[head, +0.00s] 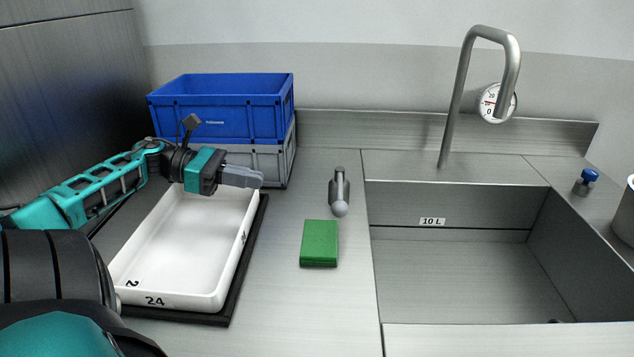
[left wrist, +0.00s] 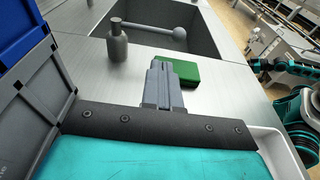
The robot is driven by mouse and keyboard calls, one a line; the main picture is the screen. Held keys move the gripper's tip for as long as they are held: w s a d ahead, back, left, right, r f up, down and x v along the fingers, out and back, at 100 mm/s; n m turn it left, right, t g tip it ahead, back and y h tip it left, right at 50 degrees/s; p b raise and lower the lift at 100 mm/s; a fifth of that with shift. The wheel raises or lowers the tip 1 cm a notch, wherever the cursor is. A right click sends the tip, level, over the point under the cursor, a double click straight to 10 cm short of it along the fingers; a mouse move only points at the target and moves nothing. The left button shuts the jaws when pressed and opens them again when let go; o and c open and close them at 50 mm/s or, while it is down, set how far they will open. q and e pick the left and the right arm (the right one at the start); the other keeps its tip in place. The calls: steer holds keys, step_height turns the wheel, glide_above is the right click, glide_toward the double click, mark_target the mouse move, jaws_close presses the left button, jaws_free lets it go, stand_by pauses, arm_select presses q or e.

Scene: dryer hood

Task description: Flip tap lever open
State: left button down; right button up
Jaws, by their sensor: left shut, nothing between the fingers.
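The tap lever (head: 340,192) is a grey metal bar with a round ball end, on the counter left of the sink. In the head view its ball points toward the front. In the left wrist view the lever (left wrist: 150,30) runs from an upright grey post to its ball at the right. My left gripper (head: 258,180) is shut and empty. It hovers above the back of the white tray, left of the lever and apart from it. Its grey fingers (left wrist: 160,68) also show in the left wrist view. My right gripper cannot be made out.
A green block (head: 319,243) lies just in front of the lever. The white tray (head: 160,298) sits on a dark mat at the left. Blue and grey crates (head: 220,118) stand behind. The sink (head: 450,262) with its curved spout (head: 457,95) is at the right.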

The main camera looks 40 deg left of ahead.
mark_target(340, 191)
stand_by(0.4)
arm_select(q)
steer(key=b+x, duration=0.1)
steer(key=x, duration=1.3)
steer(key=shift+w+d+f+b, duration=0.1)
steer(key=shift+d+b, duration=0.05)
steer(key=shift+b, duration=0.2)
